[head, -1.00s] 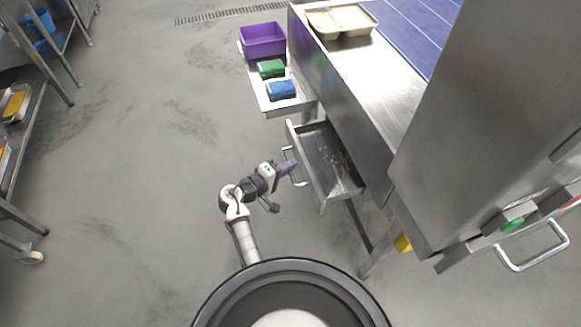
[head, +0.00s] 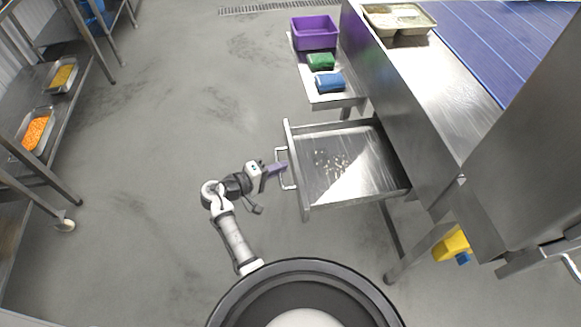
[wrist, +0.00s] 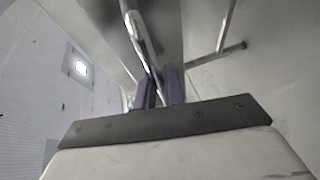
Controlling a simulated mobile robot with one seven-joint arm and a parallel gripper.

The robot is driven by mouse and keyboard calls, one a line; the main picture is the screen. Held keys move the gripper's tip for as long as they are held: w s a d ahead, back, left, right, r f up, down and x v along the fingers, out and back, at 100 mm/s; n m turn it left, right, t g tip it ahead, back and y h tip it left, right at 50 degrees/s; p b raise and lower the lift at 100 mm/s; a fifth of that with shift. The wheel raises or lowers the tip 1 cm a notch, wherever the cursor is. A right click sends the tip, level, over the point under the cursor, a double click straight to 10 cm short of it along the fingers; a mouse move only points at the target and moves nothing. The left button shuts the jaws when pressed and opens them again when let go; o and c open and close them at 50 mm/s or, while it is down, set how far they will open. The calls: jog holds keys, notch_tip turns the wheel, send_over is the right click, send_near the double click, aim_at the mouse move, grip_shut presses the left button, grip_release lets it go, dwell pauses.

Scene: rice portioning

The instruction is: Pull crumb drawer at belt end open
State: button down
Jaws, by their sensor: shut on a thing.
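The crumb drawer (head: 325,196) is a steel tray drawer under the belt end, pulled well out to the left, with crumbs scattered on its floor. Its front carries a bar handle (head: 280,154). My gripper (head: 283,168) is at the handle, its purple fingers shut on the bar. In the wrist view the handle (wrist: 143,42) runs down between the purple fingers of my gripper (wrist: 160,85). The exact contact is partly hidden there.
A side shelf (head: 341,98) beyond the drawer holds a purple bin (head: 314,33), a green cloth (head: 321,61) and a blue cloth (head: 329,82). Racks with food trays (head: 36,133) stand at the left. The floor (head: 150,150) between is clear.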

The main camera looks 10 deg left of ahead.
jog(key=shift+s+a, duration=0.1)
jog(key=shift+a, duration=0.25)
jog(key=c, duration=1.5)
grip_release()
jog(key=b+v, duration=0.2)
jog(key=v, duration=1.1)
jog(key=shift+s+a+b, duration=0.25)
jog(key=shift+a+b, duration=0.05)
jog(key=shift+r, duration=0.1)
